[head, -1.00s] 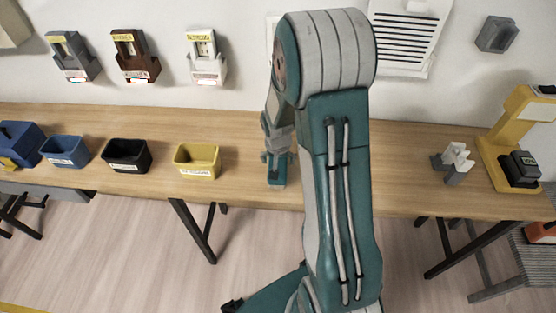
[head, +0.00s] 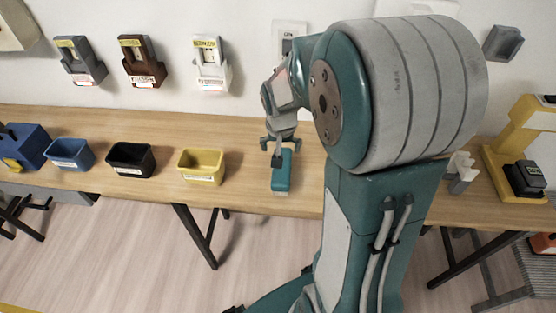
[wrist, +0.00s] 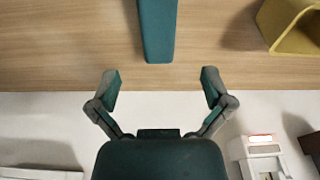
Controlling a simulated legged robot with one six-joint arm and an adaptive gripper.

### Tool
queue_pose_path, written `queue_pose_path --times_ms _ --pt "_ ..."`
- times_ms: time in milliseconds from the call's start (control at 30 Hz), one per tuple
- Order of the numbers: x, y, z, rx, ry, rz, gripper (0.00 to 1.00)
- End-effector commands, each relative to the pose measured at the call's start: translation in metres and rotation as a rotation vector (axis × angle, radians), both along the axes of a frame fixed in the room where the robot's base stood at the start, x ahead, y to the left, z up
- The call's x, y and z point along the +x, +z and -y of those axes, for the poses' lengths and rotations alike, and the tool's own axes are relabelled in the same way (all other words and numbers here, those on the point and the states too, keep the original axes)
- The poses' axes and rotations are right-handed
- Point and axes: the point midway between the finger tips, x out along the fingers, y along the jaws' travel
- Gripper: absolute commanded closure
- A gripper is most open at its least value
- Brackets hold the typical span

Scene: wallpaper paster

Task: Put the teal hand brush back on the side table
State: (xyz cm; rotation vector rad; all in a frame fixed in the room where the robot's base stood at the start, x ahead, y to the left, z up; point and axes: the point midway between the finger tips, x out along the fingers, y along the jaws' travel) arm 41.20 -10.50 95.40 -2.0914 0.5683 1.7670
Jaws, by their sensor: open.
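The teal hand brush (head: 281,172) lies on the long wooden table (head: 240,193), right of the yellow bin and close to the front edge. In the wrist view its teal body (wrist: 157,30) shows at the top, cut off by the frame edge. My gripper (head: 281,143) is behind and above the brush in the head view. In the wrist view the gripper's fingers (wrist: 160,83) are spread wide with nothing between them, and the brush is clear of them.
Yellow (head: 202,166), black (head: 131,159) and blue (head: 70,153) bins stand left of the brush. A yellow stand (head: 516,150) is at the right. Labelled holders (head: 211,63) hang on the wall behind. Bare tabletop lies between the yellow bin and the brush.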

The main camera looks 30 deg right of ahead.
Motion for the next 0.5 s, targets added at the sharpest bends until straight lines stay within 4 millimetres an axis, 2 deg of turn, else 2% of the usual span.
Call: queue_pose_path --times_ms 33,200,500 --pt "-0.004 0.016 -0.007 -0.007 0.028 0.025 0.0" --pt "-0.032 0.065 -0.036 -0.026 0.142 0.093 0.0" --pt "-0.097 0.126 -0.078 -0.061 0.348 0.213 0.0"
